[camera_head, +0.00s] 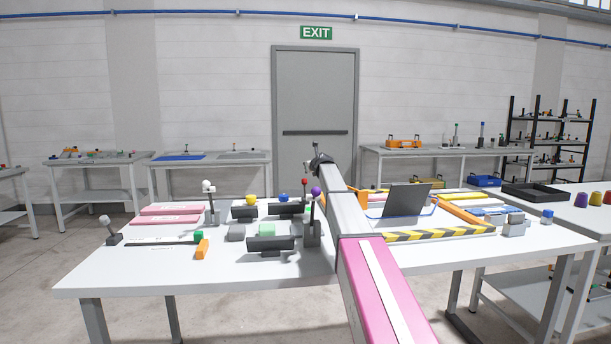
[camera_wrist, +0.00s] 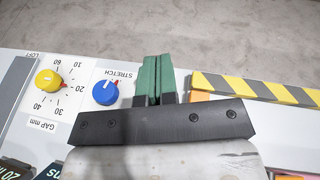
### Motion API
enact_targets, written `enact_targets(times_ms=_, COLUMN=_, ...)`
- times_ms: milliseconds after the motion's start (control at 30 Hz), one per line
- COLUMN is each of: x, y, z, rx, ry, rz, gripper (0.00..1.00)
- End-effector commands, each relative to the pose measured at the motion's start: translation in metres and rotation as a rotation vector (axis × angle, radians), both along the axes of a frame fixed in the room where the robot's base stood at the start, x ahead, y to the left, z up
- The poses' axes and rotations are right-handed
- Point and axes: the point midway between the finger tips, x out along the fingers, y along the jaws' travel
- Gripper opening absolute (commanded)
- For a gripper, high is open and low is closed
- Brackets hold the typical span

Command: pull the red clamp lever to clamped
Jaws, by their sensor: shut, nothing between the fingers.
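The red-knobbed lever (camera_head: 304,182) stands on a grey base near the middle of the white table in the head view, just left of my arm. Its stem is thin, and small parts crowd around it. I cannot tell its exact setting. The lever does not show in the wrist view. My gripper (camera_wrist: 157,60) shows there with its green fingers together and nothing between them. It is above the table edge, with grey floor beyond. In the head view my arm reaches away over the table, and its fingers cannot be made out clearly.
Yellow (camera_wrist: 48,80) and blue (camera_wrist: 105,92) dials lie left of my gripper. White-knobbed levers (camera_head: 209,187) (camera_head: 105,220) stand at the table's left. Black-yellow striped edging (camera_head: 440,233) and a dark tilted panel (camera_head: 407,199) lie right of my arm.

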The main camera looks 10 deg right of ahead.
Motion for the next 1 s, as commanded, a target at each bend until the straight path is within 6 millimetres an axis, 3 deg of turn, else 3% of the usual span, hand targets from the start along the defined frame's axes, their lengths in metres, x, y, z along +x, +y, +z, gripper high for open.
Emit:
enact_targets(times_ms=200, x=-0.012, y=-0.009, z=0.043, rx=0.000, ry=-0.001, rz=-0.001, gripper=0.00)
enact_targets(times_ms=400, x=-0.019, y=-0.013, z=0.065, rx=-0.001, ry=0.001, rz=-0.001, gripper=0.00)
enact_targets(times_ms=1000, x=-0.021, y=-0.015, z=0.072, rx=0.000, ry=0.002, rz=0.000, gripper=0.00)
